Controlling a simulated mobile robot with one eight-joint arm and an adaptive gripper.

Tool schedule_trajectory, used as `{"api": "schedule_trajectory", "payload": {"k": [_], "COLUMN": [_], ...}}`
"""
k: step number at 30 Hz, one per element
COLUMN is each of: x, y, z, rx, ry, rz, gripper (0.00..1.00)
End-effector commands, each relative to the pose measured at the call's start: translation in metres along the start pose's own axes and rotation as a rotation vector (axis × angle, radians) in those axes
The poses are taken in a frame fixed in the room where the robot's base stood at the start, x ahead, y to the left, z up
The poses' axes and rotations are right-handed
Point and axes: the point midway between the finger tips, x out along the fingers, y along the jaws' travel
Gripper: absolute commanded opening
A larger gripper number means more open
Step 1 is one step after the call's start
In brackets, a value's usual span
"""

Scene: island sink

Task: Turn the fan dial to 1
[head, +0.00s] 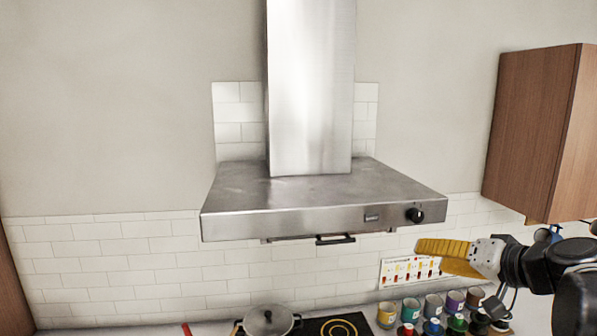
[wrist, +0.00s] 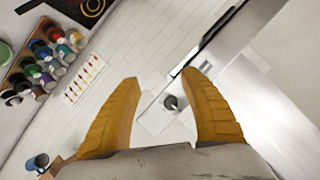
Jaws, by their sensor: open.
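The fan dial (head: 414,215) is a small black round knob at the right end of the steel range hood's (head: 310,220) front face. A light mark shows near its right side, but its setting is too small to read. In the wrist view a dark knob (wrist: 171,102), which looks like the dial, appears between the two yellow fingers. My gripper (head: 422,248) is below and slightly right of the dial in the head view. Its fingers are spread and empty in the wrist view (wrist: 161,76). I see no contact with the dial.
A wooden wall cabinet (head: 530,135) hangs right of the hood. Below are a cooktop (head: 338,326), a pot (head: 268,321) and several colored jars (head: 433,305). A chart (head: 395,272) is on the tiled wall behind my gripper. Space left of my gripper, under the hood, is clear.

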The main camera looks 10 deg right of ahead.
Motion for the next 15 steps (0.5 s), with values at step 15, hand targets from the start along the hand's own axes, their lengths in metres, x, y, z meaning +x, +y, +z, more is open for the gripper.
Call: {"api": "schedule_trajectory", "payload": {"k": [15], "x": [-0.001], "y": [-0.010], "z": [-0.078], "rx": [0.021], "ry": [0.100], "rz": [-0.038], "gripper": [0.51]}}
